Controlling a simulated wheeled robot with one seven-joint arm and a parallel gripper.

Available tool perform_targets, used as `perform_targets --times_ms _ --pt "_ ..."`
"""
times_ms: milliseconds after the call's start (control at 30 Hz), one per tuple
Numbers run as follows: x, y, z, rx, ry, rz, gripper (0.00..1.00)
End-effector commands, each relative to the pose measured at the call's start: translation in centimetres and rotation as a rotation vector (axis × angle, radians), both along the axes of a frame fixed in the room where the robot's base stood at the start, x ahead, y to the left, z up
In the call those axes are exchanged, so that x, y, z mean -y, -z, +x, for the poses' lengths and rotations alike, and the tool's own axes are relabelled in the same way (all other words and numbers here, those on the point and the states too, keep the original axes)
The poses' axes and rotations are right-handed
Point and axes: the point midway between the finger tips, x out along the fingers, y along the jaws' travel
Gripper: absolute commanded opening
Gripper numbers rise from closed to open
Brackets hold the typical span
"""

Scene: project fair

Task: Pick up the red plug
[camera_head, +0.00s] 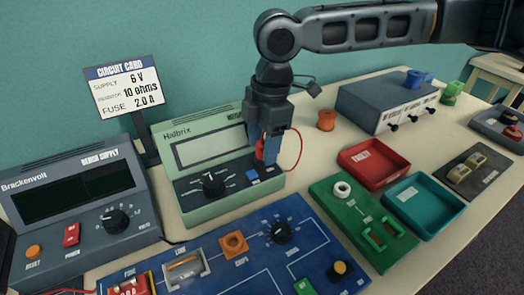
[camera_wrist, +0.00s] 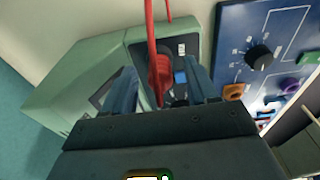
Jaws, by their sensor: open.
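The red plug (camera_head: 260,148) stands at the right end of the green Halbrix meter's (camera_head: 200,200) dark front panel. Its red lead arcs up to the right. My gripper (camera_head: 265,158) points down over it, with its blue fingers around the plug's level. In the wrist view, the red plug (camera_wrist: 160,72) shows between the open fingers of my gripper (camera_wrist: 160,88), with the lead rising from it. The fingers appear apart from the plug. The plug's lower end is partly hidden.
The Brackenvolt bench supply (camera_head: 80,205) stands at left. A blue circuit board (camera_head: 215,275) lies in front. A red tray (camera_head: 373,165), a teal tray (camera_head: 425,205) and a green board (camera_head: 360,225) lie to the right. A circuit card sign (camera_head: 125,90) stands behind.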

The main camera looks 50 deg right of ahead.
Motion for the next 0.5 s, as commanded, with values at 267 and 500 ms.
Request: perform_targets --times_ms 267,500 --pt "-0.01 -0.02 0.00 0.000 -0.001 0.000 0.34" --pt "-0.02 -0.03 0.00 0.000 -0.001 0.000 0.11"
